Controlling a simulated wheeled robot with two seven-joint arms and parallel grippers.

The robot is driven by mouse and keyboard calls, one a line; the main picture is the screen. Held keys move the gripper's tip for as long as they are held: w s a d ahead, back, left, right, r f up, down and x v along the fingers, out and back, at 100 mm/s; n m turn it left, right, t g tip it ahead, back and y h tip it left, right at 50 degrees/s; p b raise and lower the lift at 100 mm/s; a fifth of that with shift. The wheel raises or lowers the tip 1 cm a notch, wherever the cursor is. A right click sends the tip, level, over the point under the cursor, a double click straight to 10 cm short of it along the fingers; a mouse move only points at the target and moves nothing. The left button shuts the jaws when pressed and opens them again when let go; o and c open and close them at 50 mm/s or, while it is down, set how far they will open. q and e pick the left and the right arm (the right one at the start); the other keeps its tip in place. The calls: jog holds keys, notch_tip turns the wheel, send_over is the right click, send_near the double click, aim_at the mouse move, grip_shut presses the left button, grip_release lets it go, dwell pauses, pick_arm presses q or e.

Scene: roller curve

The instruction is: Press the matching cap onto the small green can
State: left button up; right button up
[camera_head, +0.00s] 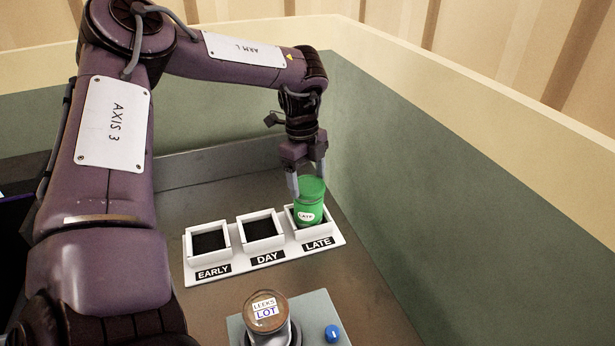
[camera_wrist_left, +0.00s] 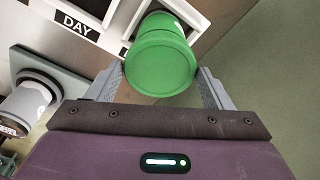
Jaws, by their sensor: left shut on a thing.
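A small green can (camera_head: 310,200) with a white label stands or hangs at the LATE compartment of a white three-part tray (camera_head: 217,274). Its lower end is within that compartment's rim; I cannot tell whether it touches the floor. My left gripper (camera_head: 308,182) reaches down from above, its fingers shut on the can's upper sides. In the left wrist view the can (camera_wrist_left: 160,60) is between the fingers (camera_wrist_left: 162,88), its smooth green end facing the camera. I cannot tell whether that end is a cap. No separate cap shows. My right gripper is not in view.
The EARLY (camera_head: 209,240) and DAY (camera_head: 261,229) compartments look empty. A jar-like thing (camera_head: 267,318) labelled LEEKS LOT stands on a grey plate (camera_head: 316,303) with a blue knob (camera_head: 332,333) in front. A green and cream wall (camera_head: 430,170) rises close on the right.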

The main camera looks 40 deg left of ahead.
pick_arm(q)
jog(key=shift+f+b, duration=0.5)
jog(key=shift+f, duration=0.05)
dwell(0.5)
dwell(0.4)
jog(key=o, duration=1)
jog(key=shift+o, duration=0.2)
jog(key=shift+r, duration=0.3)
jog(key=shift+r+p, duration=0.9)
jog(key=shift+r, duration=0.3)
jog(key=shift+r, duration=0.1)
notch_tip(320, 180, up, 7)
jog(key=p, duration=0.4)
jog(key=shift+p, duration=0.4)
